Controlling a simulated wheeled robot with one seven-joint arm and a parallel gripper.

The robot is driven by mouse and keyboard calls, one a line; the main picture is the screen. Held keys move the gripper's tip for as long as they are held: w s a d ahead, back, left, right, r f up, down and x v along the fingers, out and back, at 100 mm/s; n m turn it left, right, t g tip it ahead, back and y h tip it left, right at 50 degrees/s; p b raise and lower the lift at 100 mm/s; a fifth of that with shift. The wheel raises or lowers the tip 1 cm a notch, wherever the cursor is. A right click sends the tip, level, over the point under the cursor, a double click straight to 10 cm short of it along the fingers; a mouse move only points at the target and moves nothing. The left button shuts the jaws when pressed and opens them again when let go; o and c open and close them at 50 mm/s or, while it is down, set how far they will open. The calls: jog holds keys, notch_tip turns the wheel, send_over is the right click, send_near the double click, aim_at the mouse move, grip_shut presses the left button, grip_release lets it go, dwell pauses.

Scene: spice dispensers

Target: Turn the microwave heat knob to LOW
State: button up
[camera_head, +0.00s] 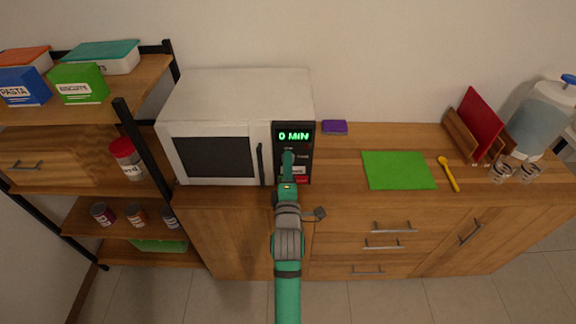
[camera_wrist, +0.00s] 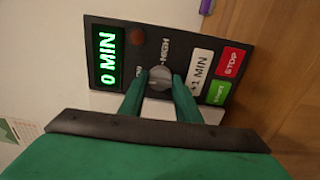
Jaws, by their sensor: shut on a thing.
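The white microwave (camera_head: 235,98) stands on the wooden counter, with its black control panel (camera_wrist: 110,30) at its right side. The display (camera_wrist: 108,57) reads 0 MIN in green. In the wrist view, the grey heat knob (camera_wrist: 160,79) sits between my two green fingertips, with the word HIGH beside it; the other label is mostly hidden by a finger. My gripper (camera_wrist: 158,85) is shut on the knob. In the head view, my gripper (camera_head: 288,160) is in front of the panel and hides the knob. I cannot tell exactly where the knob points.
The +1 MIN (camera_wrist: 199,72), red STOP (camera_wrist: 231,61) and green start (camera_wrist: 218,92) buttons are close to the fingers. The microwave's door handle (camera_head: 261,163) is just left of the arm. A purple box (camera_head: 335,127) and green mat (camera_head: 398,170) lie to the right.

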jog(key=o, duration=1.1)
jog(key=shift+c, duration=0.2)
jog(key=shift+s, duration=0.1)
jog(key=s, duration=1)
jog(key=shift+s, duration=0.35)
jog(key=shift+w, duration=0.15)
